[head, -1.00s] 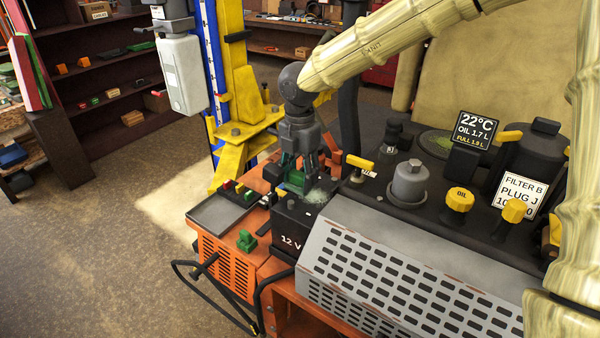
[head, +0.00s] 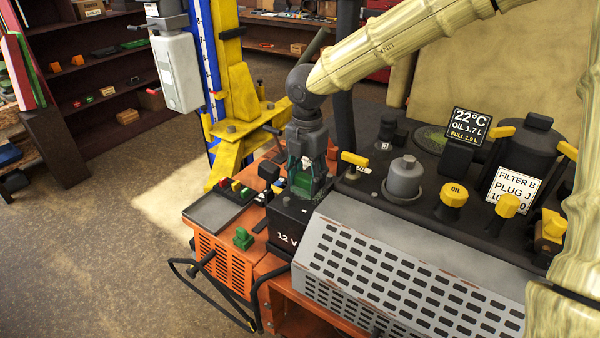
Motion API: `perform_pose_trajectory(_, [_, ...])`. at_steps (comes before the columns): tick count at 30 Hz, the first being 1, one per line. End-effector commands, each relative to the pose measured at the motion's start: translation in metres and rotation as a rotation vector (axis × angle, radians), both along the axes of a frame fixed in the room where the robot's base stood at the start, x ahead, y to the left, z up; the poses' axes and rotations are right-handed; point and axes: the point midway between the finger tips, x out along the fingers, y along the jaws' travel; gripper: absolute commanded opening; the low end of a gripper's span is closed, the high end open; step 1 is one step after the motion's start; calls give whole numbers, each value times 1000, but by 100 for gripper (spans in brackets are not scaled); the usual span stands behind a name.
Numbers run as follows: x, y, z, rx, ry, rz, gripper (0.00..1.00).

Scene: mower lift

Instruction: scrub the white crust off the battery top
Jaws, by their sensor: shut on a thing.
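The black battery (head: 288,238), marked 12 V, sits at the front of the orange machine body, left of the grey perforated guard. My gripper (head: 306,180) points down over the right part of the battery top. It is shut on a green brush (head: 299,183), held low at the top surface. Whether the bristles touch is too small to tell. The gripper and brush cover the place of the white crust, so I cannot make out how much of it is there.
A yellow-handled valve (head: 355,160) stands close right of my gripper. The perforated guard (head: 410,270) slopes away in front.

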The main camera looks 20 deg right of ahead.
Motion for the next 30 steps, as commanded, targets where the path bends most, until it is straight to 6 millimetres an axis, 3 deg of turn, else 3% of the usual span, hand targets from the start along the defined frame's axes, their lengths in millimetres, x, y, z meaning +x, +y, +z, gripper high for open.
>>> perform_pose_trajectory(30, [-44, -35, -3, -2, 5, -3, 26])
